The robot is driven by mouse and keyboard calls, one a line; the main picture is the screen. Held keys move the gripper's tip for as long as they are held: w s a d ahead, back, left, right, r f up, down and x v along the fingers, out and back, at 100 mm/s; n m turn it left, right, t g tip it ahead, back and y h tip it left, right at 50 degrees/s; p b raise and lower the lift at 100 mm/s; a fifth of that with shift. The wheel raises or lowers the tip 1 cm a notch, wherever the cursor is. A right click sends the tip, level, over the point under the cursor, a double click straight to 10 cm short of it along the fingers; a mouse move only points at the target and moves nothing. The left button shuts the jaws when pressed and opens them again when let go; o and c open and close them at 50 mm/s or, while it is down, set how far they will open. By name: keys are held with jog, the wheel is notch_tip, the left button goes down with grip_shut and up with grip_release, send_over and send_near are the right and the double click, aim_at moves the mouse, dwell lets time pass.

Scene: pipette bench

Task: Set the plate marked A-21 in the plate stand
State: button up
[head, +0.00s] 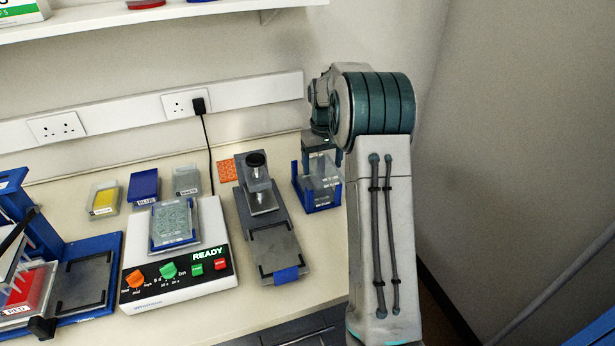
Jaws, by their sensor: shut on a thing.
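The blue plate stand (320,207) is on the bench just left of my arm, with blue uprights on its sides. Clear plates (321,185) show inside it, with small labels too small to read. My gripper (321,150) points down over the stand. It is shut on a clear plate (322,165) at the top of the stand. I cannot tell whether this plate rests on those below, and the mark A-21 cannot be read. My arm partly hides the stand's right side.
Left of the stand is a grey device (270,240) with a column. Further left is a white shaker (180,270) showing READY, with a clear plate (173,222) on it. Yellow, blue and white reservoirs stand behind. A blue-framed station (85,290) is at far left. A wall is close on the right.

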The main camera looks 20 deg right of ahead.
aim_at(315, 168)
jog(key=shift+w+a+f, duration=0.7)
jog(key=shift+a, duration=0.1)
jog(key=shift+w+f+b, duration=0.1)
jog(key=shift+f+b, duration=1.55)
jog(key=shift+f, duration=0.35)
jog(key=shift+c, duration=0.4)
jog(key=shift+f, duration=0.3)
jog(key=o, duration=1.1)
jog(key=shift+r, duration=0.1)
jog(key=shift+c, duration=0.2)
